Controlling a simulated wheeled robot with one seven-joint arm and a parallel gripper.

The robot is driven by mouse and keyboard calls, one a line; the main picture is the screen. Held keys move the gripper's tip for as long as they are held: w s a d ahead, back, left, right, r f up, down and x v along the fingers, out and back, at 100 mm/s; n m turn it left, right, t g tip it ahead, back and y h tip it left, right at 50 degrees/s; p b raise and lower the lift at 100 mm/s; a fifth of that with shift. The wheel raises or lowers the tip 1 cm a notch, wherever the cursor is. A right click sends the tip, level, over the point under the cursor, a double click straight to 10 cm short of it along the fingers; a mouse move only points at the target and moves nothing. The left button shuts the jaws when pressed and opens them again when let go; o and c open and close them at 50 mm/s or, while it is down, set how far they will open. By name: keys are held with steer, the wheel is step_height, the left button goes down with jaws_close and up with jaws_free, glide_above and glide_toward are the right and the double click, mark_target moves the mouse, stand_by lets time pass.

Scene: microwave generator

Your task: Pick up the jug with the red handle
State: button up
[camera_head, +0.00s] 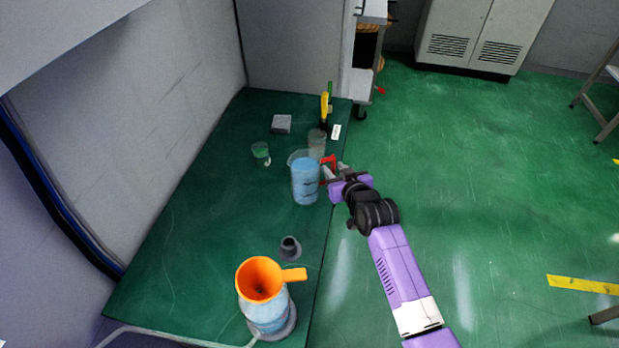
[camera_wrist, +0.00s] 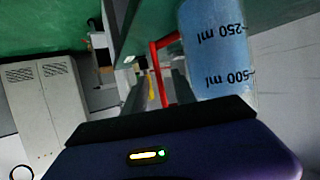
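The jug (camera_head: 305,183) with the red handle (camera_head: 328,168) stands upright on the green bench top, near its right edge. It is clear with blue markings or contents. In the wrist view the jug (camera_wrist: 215,50) fills the upper right, with printed volume marks, and its red handle (camera_wrist: 157,70) runs down between my fingers. My gripper (camera_head: 336,172) is at the handle side of the jug, its fingers apart on either side of the handle (camera_wrist: 158,95). I cannot tell whether they touch it.
A jug with an orange funnel (camera_head: 261,280) stands at the near end of the bench (camera_head: 200,230). A small dark cup (camera_head: 290,248), a small green-tinted beaker (camera_head: 261,153), a clear beaker (camera_head: 317,142), a grey block (camera_head: 282,123) and a yellow-handled tool (camera_head: 325,106) are around. Open floor lies right.

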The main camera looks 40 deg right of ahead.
steer(key=shift+x, duration=0.8)
jaws_close()
stand_by(0.8)
steer(key=shift+r, duration=0.1)
